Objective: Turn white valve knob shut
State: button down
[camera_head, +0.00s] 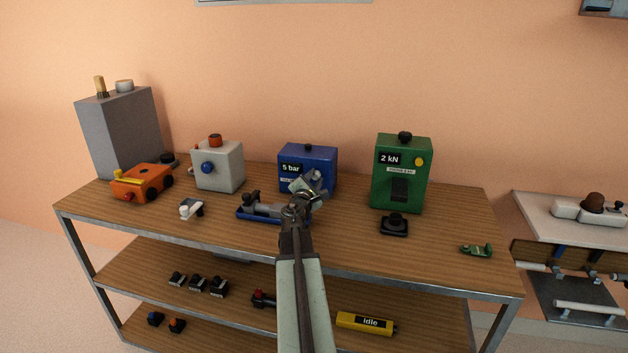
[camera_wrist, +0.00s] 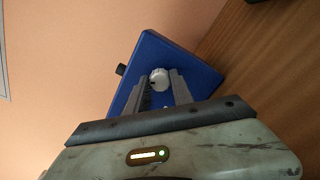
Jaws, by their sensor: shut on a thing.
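The blue box (camera_head: 320,159) labelled "5 bar" stands on the top shelf, with a black knob on its top; it also shows in the wrist view (camera_wrist: 135,62). The white valve knob (camera_wrist: 160,77) is on the face of the box, and a small dark mark shows on it. My gripper (camera_wrist: 160,88) faces the box with one finger on each side of the knob, shut on it. In the head view my gripper (camera_head: 310,185) is in front of the lower right of the box and mostly hides the knob.
A blue tool or fixture (camera_head: 258,208) lies just left of my arm. A grey box (camera_head: 218,168) stands further left, and a green "2 kN" box (camera_head: 417,175) to the right. A black knobbed block (camera_head: 394,225) sits before it. The shelf's right front is mostly clear.

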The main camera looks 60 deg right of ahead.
jog(key=shift+m, duration=0.5)
jog(key=c, duration=1.1)
grip_release()
jog(key=shift+d, duration=0.1)
jog(key=v, duration=0.8)
